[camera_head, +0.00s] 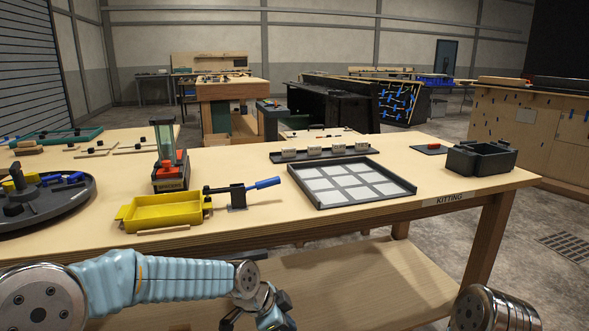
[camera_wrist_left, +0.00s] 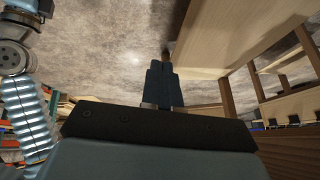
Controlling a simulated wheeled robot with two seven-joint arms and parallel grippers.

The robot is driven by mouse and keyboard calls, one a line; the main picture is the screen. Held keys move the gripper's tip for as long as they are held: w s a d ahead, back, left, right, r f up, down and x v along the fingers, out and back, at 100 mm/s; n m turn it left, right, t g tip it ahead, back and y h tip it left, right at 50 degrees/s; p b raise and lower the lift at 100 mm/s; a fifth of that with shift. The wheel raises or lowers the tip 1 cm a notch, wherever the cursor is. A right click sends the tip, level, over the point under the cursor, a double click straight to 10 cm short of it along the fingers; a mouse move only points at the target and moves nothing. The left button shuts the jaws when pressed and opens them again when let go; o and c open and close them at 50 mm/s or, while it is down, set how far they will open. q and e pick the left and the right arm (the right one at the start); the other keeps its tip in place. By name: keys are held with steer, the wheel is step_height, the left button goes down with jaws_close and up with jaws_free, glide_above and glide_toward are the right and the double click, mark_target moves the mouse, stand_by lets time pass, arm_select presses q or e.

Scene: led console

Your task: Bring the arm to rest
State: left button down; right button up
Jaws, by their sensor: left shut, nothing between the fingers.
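My left arm (camera_head: 165,278) comes in from the left in the head view, in front of the bench and below its top. Its wrist end bends down at the bottom middle, where the gripper is mostly hidden or cut off. In the left wrist view my left gripper (camera_wrist_left: 164,72) is shut, its dark fingers together with nothing between them. Concrete floor and the bench's wooden side lie beyond the fingers. A metal joint of my right arm (camera_head: 492,309) shows at the bottom right; my right gripper is out of view.
The kitting bench (camera_head: 478,195) holds a yellow tray (camera_head: 165,213), a blue-handled lever (camera_head: 262,184), a red-and-clear dispenser (camera_head: 168,160), a gridded tray (camera_head: 350,184), a black bin (camera_head: 481,160) and a dark round tray (camera_head: 60,205). A lower shelf (camera_head: 350,285) lies beneath the top.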

arm_select(q)
steer(key=s+a+f+n+g, duration=0.1)
steer(key=s+a+f+n, duration=0.15)
steer(key=f, duration=0.45)
steer(key=s+a+f+n, duration=0.1)
steer(key=s+f+n, duration=0.3)
steer(key=f, duration=0.3)
steer(key=s+a+f+n+g, duration=0.1)
steer(key=s+a+f+n, duration=0.15)
steer(key=f, duration=0.45)
steer(key=s+a+f+n, duration=0.1)
steer(key=s+f+n, duration=0.3)
steer(key=s, duration=0.2)
steer(key=s+a+f+n+y, duration=0.1)
steer(key=s+f+n, duration=0.3)
steer(key=s, duration=0.3)
steer(key=shift+s+a+f, duration=0.15)
steer(key=shift+a+f, duration=0.05)
steer(key=shift+a, duration=0.2)
